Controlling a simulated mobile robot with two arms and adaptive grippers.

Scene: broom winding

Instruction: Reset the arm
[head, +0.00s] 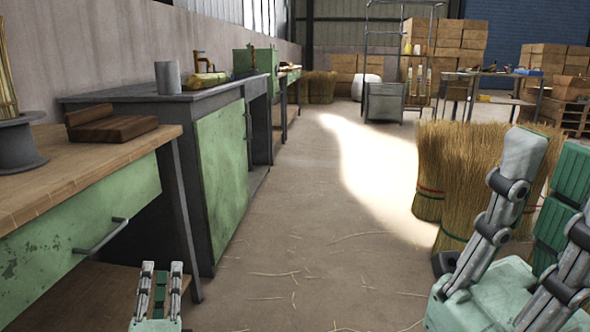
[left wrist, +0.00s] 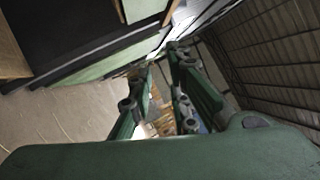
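My left gripper (head: 160,266) is low at the left of the head view, fingers pointing up. Its two fingers stand apart with nothing between them; the left wrist view shows the same open gap between the fingers (left wrist: 160,95). My right gripper (head: 548,160) is large and close at the right edge, partly cut off by the frame. Straw shows through a gap between its left finger and the green pad, and I see nothing held. The straw broom bundles (head: 440,165) stand on the floor behind it.
A wooden-topped workbench (head: 60,178) runs along the left, with a spool (head: 18,150) and a wooden block (head: 110,128) on it. A green cabinet (head: 220,160) stands beyond. The central floor (head: 310,230) is open, with loose straw. A shelf rack (head: 385,100) and boxes (head: 460,40) are at the back.

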